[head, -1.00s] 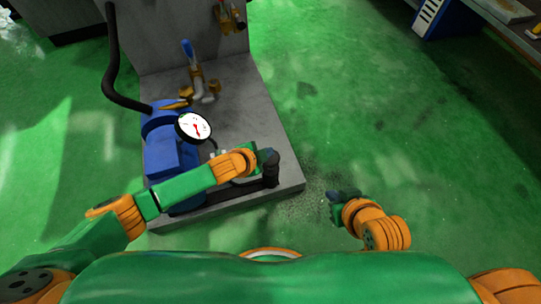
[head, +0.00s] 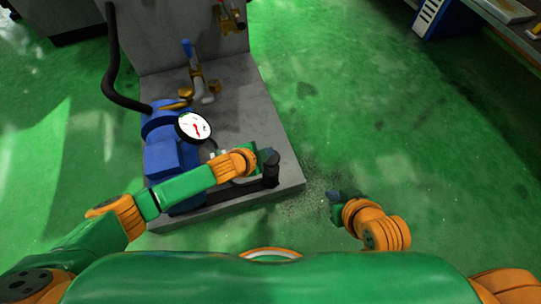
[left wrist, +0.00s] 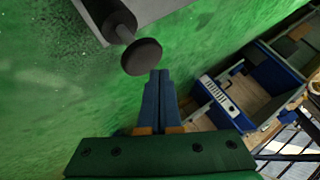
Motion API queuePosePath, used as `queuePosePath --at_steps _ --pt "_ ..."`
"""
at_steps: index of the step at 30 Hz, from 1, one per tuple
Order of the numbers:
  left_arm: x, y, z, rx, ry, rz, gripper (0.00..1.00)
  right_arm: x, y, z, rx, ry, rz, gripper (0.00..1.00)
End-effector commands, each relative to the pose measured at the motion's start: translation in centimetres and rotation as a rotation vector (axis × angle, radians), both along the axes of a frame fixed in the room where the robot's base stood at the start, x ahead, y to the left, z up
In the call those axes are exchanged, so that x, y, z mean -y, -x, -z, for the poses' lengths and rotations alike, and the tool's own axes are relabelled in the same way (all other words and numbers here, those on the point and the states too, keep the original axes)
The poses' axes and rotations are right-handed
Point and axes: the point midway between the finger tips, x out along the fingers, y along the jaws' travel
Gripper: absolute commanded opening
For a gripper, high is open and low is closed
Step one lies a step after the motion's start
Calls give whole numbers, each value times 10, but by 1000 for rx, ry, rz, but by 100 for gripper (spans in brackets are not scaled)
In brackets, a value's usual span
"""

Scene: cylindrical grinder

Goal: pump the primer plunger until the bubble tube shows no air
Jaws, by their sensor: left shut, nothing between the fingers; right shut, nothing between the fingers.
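My right gripper (head: 332,196) is shut over the floor, right of the base. I cannot make out the bubble tube.
A blue motor or pump (head: 166,155) with a round white gauge (head: 193,127) stands on the base (head: 240,110), partly behind my left forearm. A valve with a blue lever (head: 188,52) is behind it. The green floor (head: 390,120) to the right is clear.

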Motion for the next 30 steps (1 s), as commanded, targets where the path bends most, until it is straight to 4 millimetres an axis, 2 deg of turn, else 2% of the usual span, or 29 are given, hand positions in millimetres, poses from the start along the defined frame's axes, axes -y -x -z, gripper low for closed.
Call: queuePosePath --at_steps 16,30 --pt "0 0 0 0 0 0 0 1 0 0 -2 2 -1 0" --pt "0 0 8 0 0 0 0 0 0 4 -1 2 0 0"
